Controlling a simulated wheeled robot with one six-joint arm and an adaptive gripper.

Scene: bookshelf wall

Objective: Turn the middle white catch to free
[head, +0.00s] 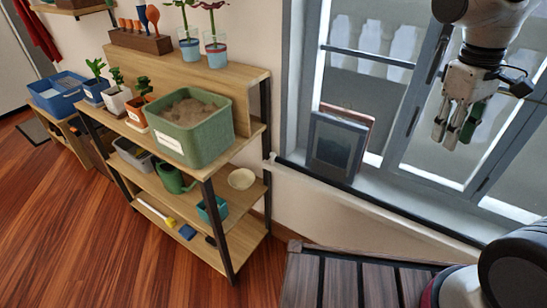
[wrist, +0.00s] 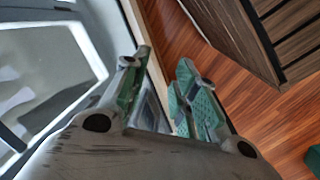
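My gripper (head: 456,130) hangs in front of the window (head: 390,85) at the upper right of the head view. Its fingers are apart, with nothing seen between them. In the wrist view the gripper (wrist: 163,72) also shows a gap between its green-padded fingers. I cannot pick out a white catch in either view; my arm and gripper cover part of the window. Dark slim fittings show on the grey frame, one (head: 412,121) left of the gripper and one (head: 483,185) below it.
A dark picture frame (head: 337,146) leans on the sill left of my gripper. A wooden shelf unit (head: 252,75) with a green sand tub (head: 193,138) stands at left. A dark slatted bench (head: 335,270) is below the window. Open wooden floor lies at lower left.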

